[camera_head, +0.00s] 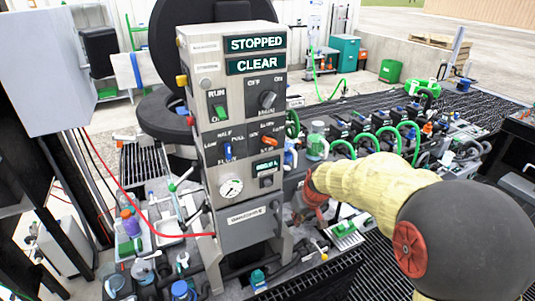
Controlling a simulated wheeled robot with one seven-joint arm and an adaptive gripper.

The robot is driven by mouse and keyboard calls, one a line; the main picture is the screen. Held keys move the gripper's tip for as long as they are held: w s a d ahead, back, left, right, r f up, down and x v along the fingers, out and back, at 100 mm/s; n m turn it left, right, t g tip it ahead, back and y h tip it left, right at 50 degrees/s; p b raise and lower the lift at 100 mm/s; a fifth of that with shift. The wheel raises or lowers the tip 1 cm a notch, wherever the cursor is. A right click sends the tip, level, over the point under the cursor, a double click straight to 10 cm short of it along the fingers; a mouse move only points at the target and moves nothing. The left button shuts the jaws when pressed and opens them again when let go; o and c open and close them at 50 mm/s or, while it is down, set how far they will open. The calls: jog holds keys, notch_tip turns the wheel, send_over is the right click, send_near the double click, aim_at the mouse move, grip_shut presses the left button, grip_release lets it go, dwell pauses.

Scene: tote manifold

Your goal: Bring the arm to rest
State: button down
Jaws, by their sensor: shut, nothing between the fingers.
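My arm comes in from the lower right, with a dark round joint and a pale yellow sleeve, and reaches left toward the control cabinet. At its end my gripper (312,208), reddish-brown and small in view, points down just right of the cabinet's lower part. It is shut and I see nothing held in it. Its fingertips are hard to make out against the clutter. The grey control cabinet (217,147) stands upright, its lit displays reading STOPPED and CLEAR. A gap shows between the cabinet front and my gripper, but I cannot tell its depth.
A manifold row with green hoses (375,140) runs behind my arm. A green-and-white block (344,229) lies below it. A red cable (150,222) curves to the cabinet's left. Bottles and fittings crowd the lower left. Dark grating (385,270) lies at the lower right.

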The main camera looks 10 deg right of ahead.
jog(key=s+r+m+b, duration=0.1)
jog(key=s+r+b, duration=0.2)
jog(key=s, duration=1.2)
jog(key=s+r+m+t+h+b, duration=0.1)
jog(key=s+r+b, duration=0.3)
jog(key=s, duration=1.2)
jog(key=shift+s+r+m, duration=0.3)
jog(key=shift+r, duration=0.15)
jog(key=c, duration=2.6)
grip_release()
